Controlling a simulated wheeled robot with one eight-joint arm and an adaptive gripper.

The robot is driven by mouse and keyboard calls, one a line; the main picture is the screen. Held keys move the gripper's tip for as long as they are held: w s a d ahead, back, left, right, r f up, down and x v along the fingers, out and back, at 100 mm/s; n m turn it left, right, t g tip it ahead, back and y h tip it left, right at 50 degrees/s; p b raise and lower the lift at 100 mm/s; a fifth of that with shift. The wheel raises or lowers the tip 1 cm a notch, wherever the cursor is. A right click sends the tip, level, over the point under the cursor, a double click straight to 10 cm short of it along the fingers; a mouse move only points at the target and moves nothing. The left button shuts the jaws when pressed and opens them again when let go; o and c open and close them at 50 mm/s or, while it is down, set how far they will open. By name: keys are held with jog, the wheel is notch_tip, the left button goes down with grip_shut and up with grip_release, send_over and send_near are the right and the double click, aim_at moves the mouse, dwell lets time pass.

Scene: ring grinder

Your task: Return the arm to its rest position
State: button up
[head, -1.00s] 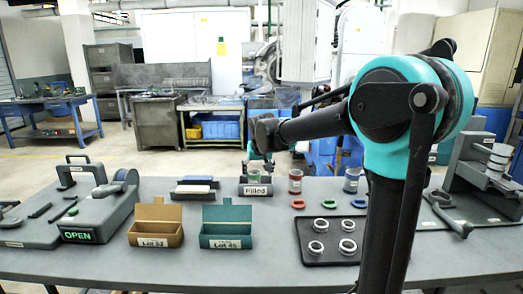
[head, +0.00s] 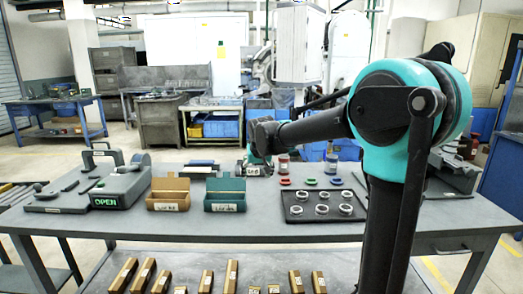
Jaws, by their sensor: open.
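My arm reaches from the right side toward the middle of the head view, with its black forearm (head: 312,127) roughly level. The teal wrist hangs down at the arm's far end. My gripper (head: 246,166) is small and partly hidden there, in front of the back of the grey table (head: 290,229). It is open, and I see nothing held in it. Its fingertips are too small to make out clearly.
The table holds a machine with a green OPEN display (head: 105,201), a brown box (head: 168,195), a teal box (head: 225,195) and a black tray (head: 345,214) with several metal rings.

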jog(key=shift+m+g+h, duration=0.3)
jog(key=shift+m+g, duration=0.1)
jog(key=s+d+f, duration=0.2)
jog(key=s+d, duration=0.2)
jog(key=s+d+f, duration=0.3)
jog(key=s+d, duration=0.1)
jog(key=s, duration=0.1)
jog(key=s+d+f, duration=0.3)
jog(key=s+d, duration=0.1)
jog(key=d, duration=0.1)
jog(key=shift+s+f, duration=0.15)
jog(key=shift+s, duration=0.25)
jog(key=s+d+f, duration=0.3)
jog(key=s+f, duration=0.2)
jog(key=s, duration=0.3)
jog(key=s+d+f+g, duration=0.1)
jog(key=s+d+f, duration=0.3)
jog(key=s, duration=0.5)
jog(key=shift+d+f+m, duration=0.25)
jog(key=shift+f+m, duration=0.15)
jog(key=shift+f, duration=0.2)
jog(key=shift+s, duration=0.1)
